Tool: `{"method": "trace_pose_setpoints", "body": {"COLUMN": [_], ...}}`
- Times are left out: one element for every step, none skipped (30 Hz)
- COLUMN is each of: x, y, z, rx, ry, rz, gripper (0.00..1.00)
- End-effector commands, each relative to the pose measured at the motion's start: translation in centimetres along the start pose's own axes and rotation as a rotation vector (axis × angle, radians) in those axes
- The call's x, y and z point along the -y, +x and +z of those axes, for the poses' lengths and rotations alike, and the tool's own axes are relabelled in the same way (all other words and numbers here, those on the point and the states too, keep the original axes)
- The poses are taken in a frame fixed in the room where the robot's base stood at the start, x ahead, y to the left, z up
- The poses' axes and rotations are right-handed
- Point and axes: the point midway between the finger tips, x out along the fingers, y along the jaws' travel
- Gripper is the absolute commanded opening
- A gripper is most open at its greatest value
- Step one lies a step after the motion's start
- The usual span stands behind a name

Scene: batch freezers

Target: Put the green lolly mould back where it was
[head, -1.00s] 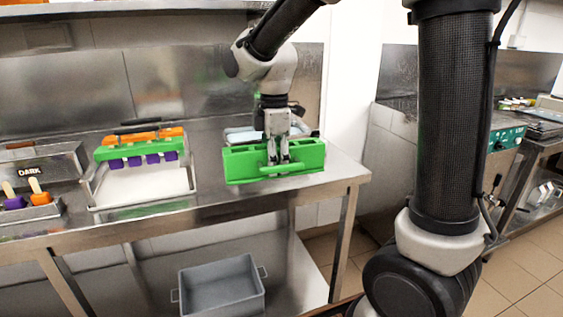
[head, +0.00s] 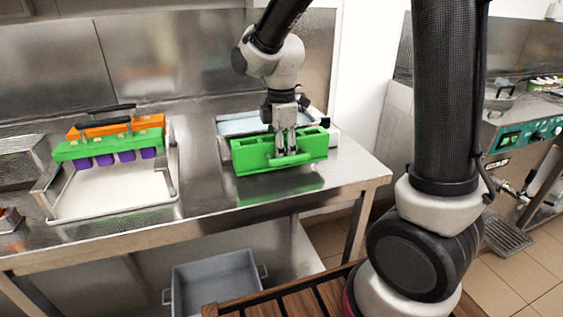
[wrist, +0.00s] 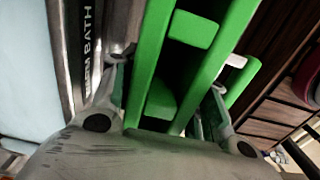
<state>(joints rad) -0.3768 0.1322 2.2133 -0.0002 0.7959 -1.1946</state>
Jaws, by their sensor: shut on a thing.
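The green lolly mould (head: 252,158) is a long block with open slots and a front handle bar. My gripper (head: 284,152) is shut on it near the middle and holds it level over the right part of the steel table, with a green reflection below. In the wrist view the mould (wrist: 192,30) runs between the two fingers (wrist: 170,110). Its underside is hidden, so the exact gap to the table cannot be told.
A bath with pale liquid (head: 240,124) stands right behind the mould; "BATH" lettering shows in the wrist view. At left, a white-bottomed tray (head: 115,195) holds green and orange racks with purple lollies. A grey bin (head: 215,285) sits below. The steel table (head: 345,170) is clear at right.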

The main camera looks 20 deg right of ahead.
Motion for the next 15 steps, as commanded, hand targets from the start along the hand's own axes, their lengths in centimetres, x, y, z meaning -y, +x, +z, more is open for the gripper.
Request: {"method": "trace_pose_setpoints", "body": {"x": [0.1,0.1,0.1,0.1,0.1,0.1,0.1,0.1,0.0,0.0,0.0,0.0,0.0,0.0,0.0], "y": [0.7,1.2,1.9,2.3,2.7,3.1,3.4,3.5,3.6,3.6,3.6,3.5,3.5,3.5,3.5], "z": [0.0,0.0,0.0,0.0,0.0,0.0,0.0,0.0,0.0,0.0,0.0,0.0,0.0,0.0,0.0], "rx": [0.001,0.001,0.002,0.001,0.001,0.001,0.001,0.001,0.0,0.0,0.0,0.0,0.0,0.0,0.0], "ry": [0.0,0.0,0.0,0.0,0.0,0.0,0.0,0.0,0.0,0.0,0.0,0.0,0.0,0.0,0.0], "rz": [-0.003,-0.003,-0.004,-0.003,-0.003,-0.003,-0.003,-0.002,-0.001,0.0,0.001,0.0,0.0,0.0,0.0], "gripper": [0.13,0.13,0.13,0.13,0.13,0.13,0.13,0.13,0.13,0.13,0.13,0.13,0.13,0.13,0.13]}}
